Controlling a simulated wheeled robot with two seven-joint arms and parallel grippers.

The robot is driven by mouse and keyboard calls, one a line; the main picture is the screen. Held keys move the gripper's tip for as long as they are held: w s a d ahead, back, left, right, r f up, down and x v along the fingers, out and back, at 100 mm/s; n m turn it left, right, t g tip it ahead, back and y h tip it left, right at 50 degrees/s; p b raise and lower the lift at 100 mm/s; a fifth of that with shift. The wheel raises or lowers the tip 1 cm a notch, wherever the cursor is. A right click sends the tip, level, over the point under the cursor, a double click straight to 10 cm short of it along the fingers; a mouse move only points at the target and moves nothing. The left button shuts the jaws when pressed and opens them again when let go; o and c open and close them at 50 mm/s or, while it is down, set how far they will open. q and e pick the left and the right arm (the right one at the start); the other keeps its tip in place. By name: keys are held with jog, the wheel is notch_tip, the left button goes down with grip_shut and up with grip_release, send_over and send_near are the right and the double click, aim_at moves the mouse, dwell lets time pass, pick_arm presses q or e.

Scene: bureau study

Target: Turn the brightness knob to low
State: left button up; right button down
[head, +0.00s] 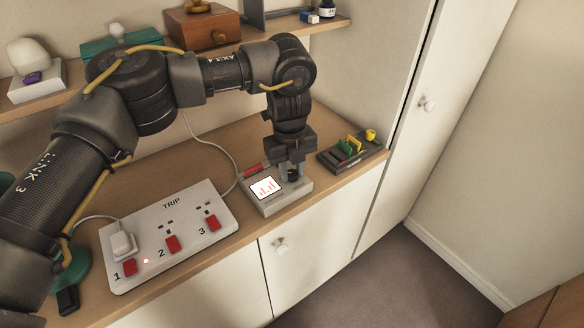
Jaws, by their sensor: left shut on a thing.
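A small grey box (277,207) with a lit screen (265,188) showing red bars stands on the wooden counter. A dark knob (294,176) sits on its top, right of the screen. My left gripper (291,173) reaches down from above and is shut on the knob. The fingers partly cover the knob, so its pointer and any markings cannot be read. My right gripper is not in view.
A white power strip (170,240) marked TRIP, with red switches and a plug, lies left of the box. A dark tray (352,153) with coloured pieces stands close on the right. A shelf (270,40) with a wooden box (203,27) runs behind my arm.

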aim_at(291, 174)
pick_arm(q)
jog(key=o, duration=1)
notch_tip(291, 174, up, 11)
jog(key=shift+s+a+f+b, duration=0.1)
jog(key=shift+a+b, duration=0.05)
jog(key=shift+b, duration=0.25)
